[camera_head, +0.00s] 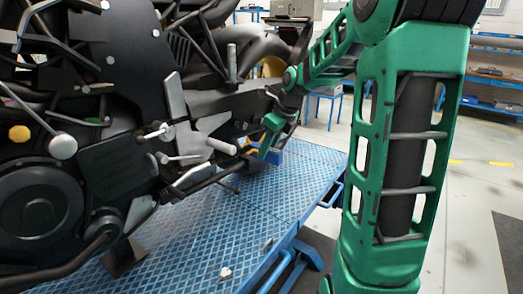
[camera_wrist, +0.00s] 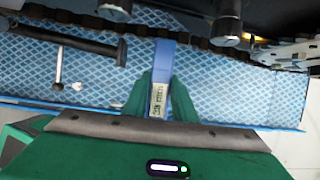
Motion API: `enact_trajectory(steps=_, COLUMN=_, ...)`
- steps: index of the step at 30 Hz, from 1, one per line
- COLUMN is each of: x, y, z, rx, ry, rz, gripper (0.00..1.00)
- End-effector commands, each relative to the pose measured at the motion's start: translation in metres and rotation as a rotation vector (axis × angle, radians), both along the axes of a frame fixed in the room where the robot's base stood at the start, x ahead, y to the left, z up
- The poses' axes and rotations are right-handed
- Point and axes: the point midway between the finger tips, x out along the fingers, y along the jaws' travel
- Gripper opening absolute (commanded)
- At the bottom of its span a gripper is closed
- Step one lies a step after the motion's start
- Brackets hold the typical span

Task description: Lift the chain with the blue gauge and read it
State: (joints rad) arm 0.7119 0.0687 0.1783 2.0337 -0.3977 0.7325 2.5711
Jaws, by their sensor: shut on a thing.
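The blue gauge (camera_wrist: 165,58) is upright in the wrist view, with a pale scale strip (camera_wrist: 158,101) on its lower part. The strip's marks are too small to read surely. My gripper (camera_wrist: 163,76) is shut on the gauge, one green finger on each side. The gauge's upper end meets the dark chain (camera_wrist: 110,25), which runs across the top of the wrist view; whether it bears on the chain I cannot tell. In the head view my gripper (camera_head: 268,143) is low beside the rear of the motorcycle, and a bit of blue gauge (camera_head: 275,157) shows by it.
The motorcycle (camera_head: 110,110) stands on a blue tread-plate lift table (camera_head: 225,215). A dark bar (camera_wrist: 85,40) and a metal rod (camera_wrist: 59,68) show left of the gauge in the wrist view. Small loose pieces (camera_head: 225,273) lie near the table's front edge. Open floor lies to the right.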

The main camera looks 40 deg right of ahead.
Motion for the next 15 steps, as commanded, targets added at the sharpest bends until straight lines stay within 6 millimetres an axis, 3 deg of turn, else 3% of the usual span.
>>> enact_trajectory(steps=15, x=-0.025, y=-0.01, z=0.0, rx=0.0, ry=-0.001, rz=-0.001, gripper=0.0)
